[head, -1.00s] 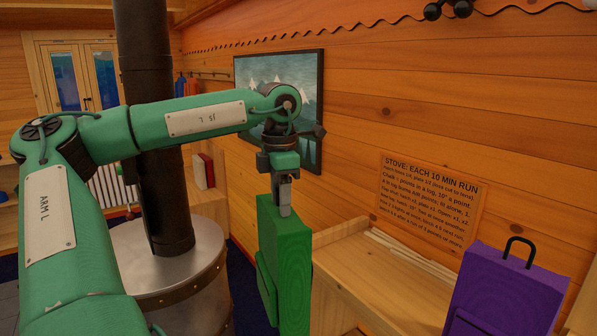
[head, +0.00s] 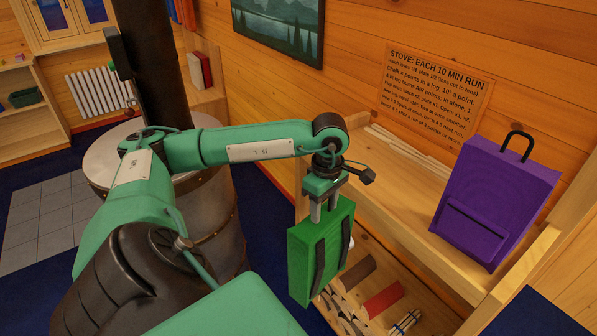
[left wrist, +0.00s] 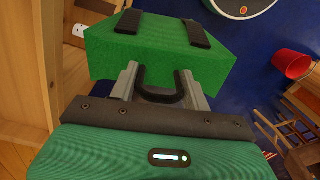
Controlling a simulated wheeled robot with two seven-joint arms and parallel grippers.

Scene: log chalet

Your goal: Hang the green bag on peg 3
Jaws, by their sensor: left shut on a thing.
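The green bag (head: 303,255) hangs below my left gripper (head: 325,207) in the head view, with its dark straps showing, in front of the wooden bench. In the left wrist view the bag (left wrist: 150,48) lies just beyond the fingers. Its black handle loop (left wrist: 159,95) stands between the two fingers of my left gripper (left wrist: 158,82), which is shut on it. No numbered peg shows clearly in either view now. My right gripper is not in view.
A purple bag (head: 495,195) stands on the wooden bench (head: 385,170) at right. Logs (head: 382,300) lie below it. The stove (head: 215,215) and its dark pipe (head: 165,70) are left of the bag. A red bucket (left wrist: 291,62) shows in the wrist view.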

